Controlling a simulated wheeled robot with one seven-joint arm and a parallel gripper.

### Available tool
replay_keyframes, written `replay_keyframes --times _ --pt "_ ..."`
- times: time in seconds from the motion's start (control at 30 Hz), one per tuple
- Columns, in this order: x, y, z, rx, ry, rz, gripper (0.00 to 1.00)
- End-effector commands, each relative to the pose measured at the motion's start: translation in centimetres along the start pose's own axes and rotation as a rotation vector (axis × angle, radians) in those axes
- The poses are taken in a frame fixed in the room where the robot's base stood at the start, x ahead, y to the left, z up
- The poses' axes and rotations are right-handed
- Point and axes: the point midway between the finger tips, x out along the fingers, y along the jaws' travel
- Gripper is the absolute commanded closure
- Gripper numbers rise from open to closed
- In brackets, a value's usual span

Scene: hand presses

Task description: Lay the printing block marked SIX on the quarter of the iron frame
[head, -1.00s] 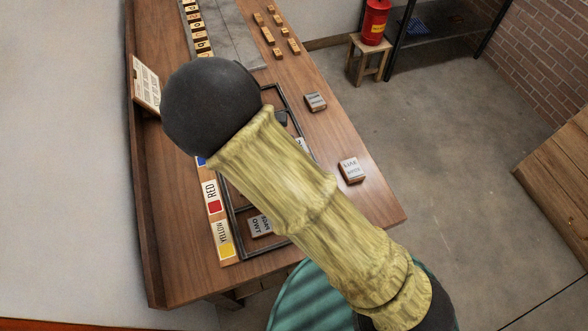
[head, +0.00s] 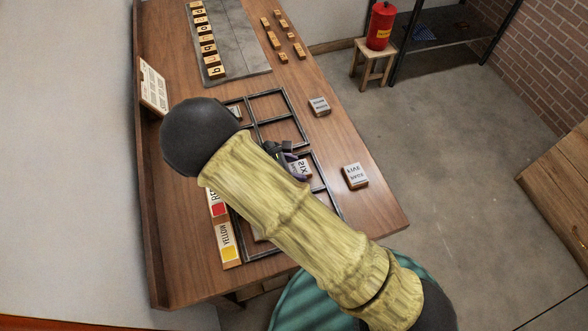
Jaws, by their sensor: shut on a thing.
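The printing block marked SIX (head: 301,170) is pale-faced and shows just past my arm, over the right side of the dark iron frame (head: 274,120). My gripper (head: 290,153) is dark, partly hidden behind my arm, and shut on this block. Whether the block touches the table or hangs above it, I cannot tell. The frame lies on the wooden bench and is split by bars into compartments. Its far right compartments look empty. A pale block (head: 234,111) partly shows in its far left part. My arm hides much of the frame's middle and near part.
Two loose blocks, one far (head: 319,106) and one near (head: 355,175), lie right of the frame. Colour cards, red (head: 218,208) and yellow (head: 229,250), line its left. A grey slab (head: 235,45) with lettered blocks and several small wooden blocks lie at the back.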

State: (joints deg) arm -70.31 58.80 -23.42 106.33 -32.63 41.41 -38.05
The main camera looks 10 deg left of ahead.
Motion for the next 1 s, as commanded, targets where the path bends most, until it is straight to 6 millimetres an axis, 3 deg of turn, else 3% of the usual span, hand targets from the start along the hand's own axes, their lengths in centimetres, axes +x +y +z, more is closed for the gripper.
replay_keyframes --times 0.13,0.37,0.4,0.5,0.83,1.0 --pt "1.2 0.0 -1.2 0.000 -0.002 -0.001 0.74" --pt "1.4 0.0 -1.4 0.001 0.001 0.000 0.74" --pt "1.4 0.0 -1.4 0.001 0.001 0.000 0.46" --pt "1.4 0.0 -1.4 0.001 0.001 0.000 0.28" --pt "1.2 0.0 -1.4 0.001 0.001 0.000 0.28" --pt "-0.3 0.1 -1.4 0.002 0.003 0.003 0.28"
